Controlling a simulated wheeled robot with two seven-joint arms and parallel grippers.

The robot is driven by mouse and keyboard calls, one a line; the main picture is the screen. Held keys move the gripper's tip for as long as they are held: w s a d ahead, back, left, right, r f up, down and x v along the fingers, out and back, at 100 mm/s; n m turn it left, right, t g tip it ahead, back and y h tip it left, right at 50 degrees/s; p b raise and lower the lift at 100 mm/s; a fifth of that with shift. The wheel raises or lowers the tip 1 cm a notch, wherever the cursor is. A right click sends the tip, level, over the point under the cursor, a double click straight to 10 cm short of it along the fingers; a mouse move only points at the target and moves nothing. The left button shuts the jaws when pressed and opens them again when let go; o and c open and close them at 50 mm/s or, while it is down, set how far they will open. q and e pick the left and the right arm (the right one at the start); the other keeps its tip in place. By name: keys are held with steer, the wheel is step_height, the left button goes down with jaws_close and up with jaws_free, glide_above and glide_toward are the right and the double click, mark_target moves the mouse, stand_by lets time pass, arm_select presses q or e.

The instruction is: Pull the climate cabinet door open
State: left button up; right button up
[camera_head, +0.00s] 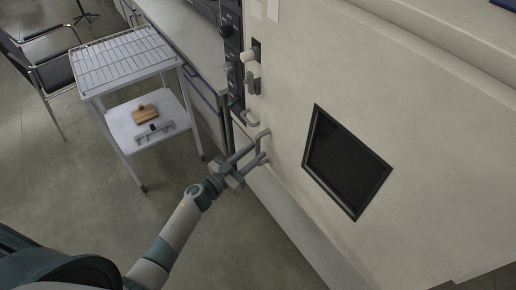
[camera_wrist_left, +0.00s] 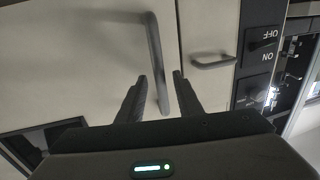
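The climate cabinet door (camera_head: 285,95) is a large pale panel with a dark square window (camera_head: 346,162); it looks closed. Its grey bar handle (camera_head: 264,137) is at the panel's left edge, and it also shows in the left wrist view (camera_wrist_left: 154,50). My left gripper (camera_head: 255,158) is at this handle. In the left wrist view, my left gripper's fingers (camera_wrist_left: 160,82) are apart, with the bar between them and a gap visible on each side. Contact cannot be seen. My right gripper is not in view.
A smaller handle (camera_wrist_left: 214,63) and an ON/OFF switch panel (camera_wrist_left: 262,45) are beside the door. A wire-topped cart (camera_head: 122,62) with a wooden-topped item (camera_head: 145,113) on its lower shelf stands left. A chair (camera_head: 52,75) is farther left. Floor between cart and cabinet is clear.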

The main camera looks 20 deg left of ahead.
arm_select(q)
steer(key=shift+x, duration=1.3)
jaws_close()
steer(key=shift+s, duration=0.1)
